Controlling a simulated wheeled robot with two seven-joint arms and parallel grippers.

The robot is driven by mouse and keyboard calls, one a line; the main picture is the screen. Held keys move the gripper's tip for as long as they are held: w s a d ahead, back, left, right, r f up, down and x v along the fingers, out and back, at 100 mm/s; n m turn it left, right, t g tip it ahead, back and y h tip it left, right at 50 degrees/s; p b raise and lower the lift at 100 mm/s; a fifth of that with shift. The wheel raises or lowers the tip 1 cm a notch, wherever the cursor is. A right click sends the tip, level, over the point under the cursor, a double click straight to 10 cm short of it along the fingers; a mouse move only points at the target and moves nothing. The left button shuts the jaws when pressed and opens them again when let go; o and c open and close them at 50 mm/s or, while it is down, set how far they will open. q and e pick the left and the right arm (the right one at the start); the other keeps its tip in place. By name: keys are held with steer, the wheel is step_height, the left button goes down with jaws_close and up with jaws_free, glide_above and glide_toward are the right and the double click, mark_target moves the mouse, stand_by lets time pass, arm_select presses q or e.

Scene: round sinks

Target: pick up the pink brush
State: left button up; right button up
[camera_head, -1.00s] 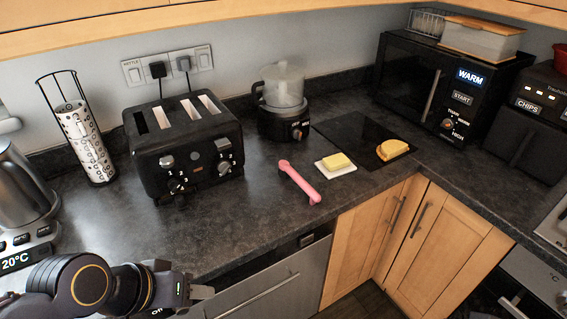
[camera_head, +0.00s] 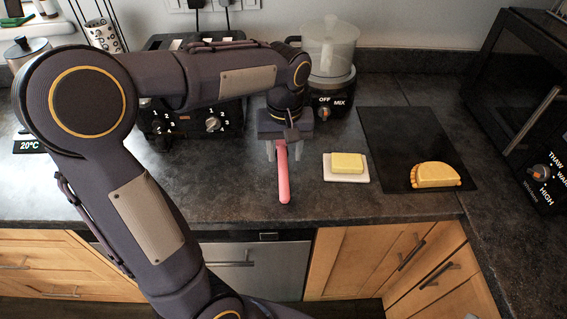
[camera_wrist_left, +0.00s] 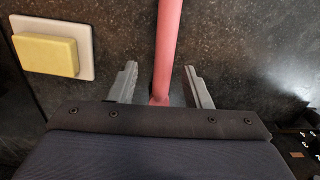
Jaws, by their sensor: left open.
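The pink brush (camera_head: 283,178) lies on the dark worktop, its near end close to the front edge. My left gripper (camera_head: 277,150) is over the far end of the brush, with its jaws pointing down. In the left wrist view the open gripper (camera_wrist_left: 160,85) has one finger on each side of the pink brush (camera_wrist_left: 166,50), with a gap on both sides. The far end of the brush is hidden under the gripper body. My right gripper does not show.
A butter block (camera_head: 347,163) on a white dish (camera_head: 346,177) sits just right of the brush. A black board (camera_head: 400,135) bears a yellow pasty-like food (camera_head: 436,175). A food mixer (camera_head: 332,85) and a toaster (camera_head: 190,122) stand behind. Worktop left of the brush is clear.

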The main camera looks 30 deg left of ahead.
mark_target(283, 160)
arm_select(q)
step_height(283, 160, down, 4)
steer(key=shift+s+a+f, duration=0.1)
steer(key=shift+s+a, duration=0.05)
steer(key=shift+c, duration=0.4)
jaws_close()
